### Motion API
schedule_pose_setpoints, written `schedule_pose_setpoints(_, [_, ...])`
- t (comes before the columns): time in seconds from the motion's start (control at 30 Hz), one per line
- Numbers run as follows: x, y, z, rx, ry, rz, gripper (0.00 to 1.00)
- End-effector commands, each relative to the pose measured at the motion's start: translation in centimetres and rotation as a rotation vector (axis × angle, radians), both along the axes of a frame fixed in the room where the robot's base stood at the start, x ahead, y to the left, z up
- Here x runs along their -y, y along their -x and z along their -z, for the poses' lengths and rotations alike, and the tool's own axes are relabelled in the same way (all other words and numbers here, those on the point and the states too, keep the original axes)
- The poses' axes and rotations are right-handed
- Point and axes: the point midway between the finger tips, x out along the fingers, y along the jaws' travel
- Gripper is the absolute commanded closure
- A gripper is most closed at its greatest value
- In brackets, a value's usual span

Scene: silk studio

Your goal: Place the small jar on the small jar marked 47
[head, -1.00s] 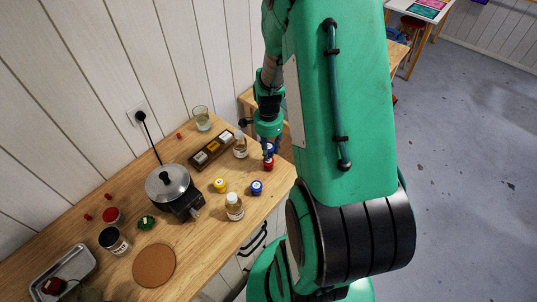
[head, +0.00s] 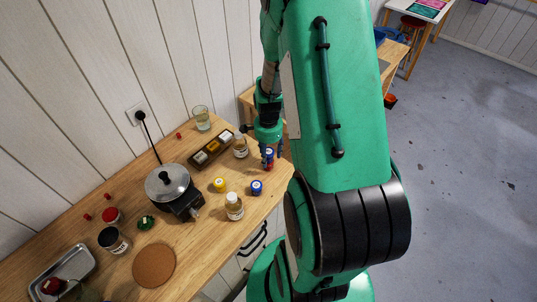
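My gripper (head: 268,150) points down at the right end of the wooden table. It appears shut on a small blue jar (head: 268,154), partly hidden between the fingers. A small red jar (head: 268,166) stands upright right below the blue one. The two look in line and touching or nearly so; the picture is too small to show any gap. Another small blue jar (head: 257,187) and a small yellow jar (head: 220,185) stand nearer the table's middle. No number can be read on any jar, so I cannot tell which is marked 47.
Clear bottles with pale lids stand close by, one (head: 240,147) behind and one (head: 234,206) in front. A dark tray of blocks (head: 196,163), a lidded pot (head: 170,186), a glass (head: 201,117) and a cork mat (head: 154,266) lie leftward. The table's right edge is near my gripper.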

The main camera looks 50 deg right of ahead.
Motion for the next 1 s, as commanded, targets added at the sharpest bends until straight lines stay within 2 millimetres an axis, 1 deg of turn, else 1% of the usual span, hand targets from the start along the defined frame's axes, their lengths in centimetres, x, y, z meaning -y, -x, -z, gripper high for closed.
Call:
schedule_pose_setpoints(0.27, [0.0, 0.0, -0.3, 0.0, 0.0, 0.0, 0.47])
schedule_pose_setpoints(0.47, [0.0, -0.1, -1.6, 0.002, 0.001, 0.0, 0.47])
schedule_pose_setpoints(0.57, [0.0, -0.1, -2.8, 0.002, 0.001, 0.0, 0.47])
schedule_pose_setpoints(1.0, [0.0, 0.0, -9.9, 0.002, 0.001, 0.0, 0.47])
